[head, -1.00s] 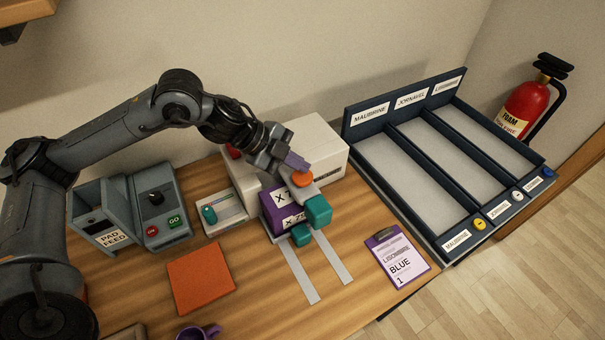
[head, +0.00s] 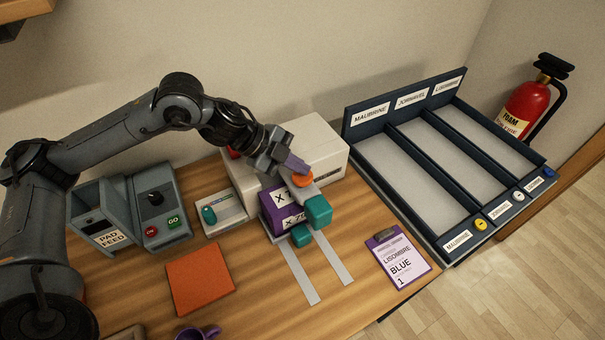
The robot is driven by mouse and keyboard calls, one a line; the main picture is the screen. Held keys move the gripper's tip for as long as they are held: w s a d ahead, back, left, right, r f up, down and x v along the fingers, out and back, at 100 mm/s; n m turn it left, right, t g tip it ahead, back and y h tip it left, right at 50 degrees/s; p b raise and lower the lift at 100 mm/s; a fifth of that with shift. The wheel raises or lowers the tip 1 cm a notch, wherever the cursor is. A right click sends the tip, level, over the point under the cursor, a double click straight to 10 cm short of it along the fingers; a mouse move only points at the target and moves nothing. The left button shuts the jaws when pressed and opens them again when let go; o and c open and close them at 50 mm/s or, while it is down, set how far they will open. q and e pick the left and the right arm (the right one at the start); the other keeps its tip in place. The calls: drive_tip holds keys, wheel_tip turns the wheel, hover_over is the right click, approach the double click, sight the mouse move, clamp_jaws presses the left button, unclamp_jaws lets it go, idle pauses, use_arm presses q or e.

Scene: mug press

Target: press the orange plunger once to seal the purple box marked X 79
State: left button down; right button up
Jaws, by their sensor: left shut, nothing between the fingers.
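The purple box (head: 272,212) with white X labels sits in the white press machine (head: 322,148), at the head of two pale rails. Teal blocks (head: 318,211) stand at its front and right side. The orange plunger (head: 303,181) is on top of the press, just right of and above the box. My left gripper (head: 296,166) is shut and empty, with its fingertips at the plunger's upper edge. I cannot tell whether they touch it. The gripper hides part of the press behind it. My right gripper is not in view.
A grey pad feed unit (head: 110,236) and a control box with a red and a green button (head: 162,208) stand at left. A dark sorting rack (head: 398,125) fills the right.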

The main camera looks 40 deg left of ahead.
sight(300, 176)
use_arm(q)
drive_tip(key=shift+f+b, duration=0.8)
drive_tip(key=shift+f, duration=0.45)
idle(0.5)
drive_tip(key=shift+a+f, duration=0.1)
drive_tip(key=shift+f, duration=0.2)
idle(0.4)
drive_tip(key=shift+r, duration=0.1)
drive_tip(key=shift+s+r+p, duration=0.1)
drive_tip(key=shift+r+p, duration=0.4)
drive_tip(key=shift+r, duration=0.15)
drive_tip(key=shift+s+r+p, duration=0.15)
drive_tip(key=shift+r+p, duration=0.25)
drive_tip(key=shift+r, duration=0.5)
drive_tip(key=shift+r, duration=0.15)
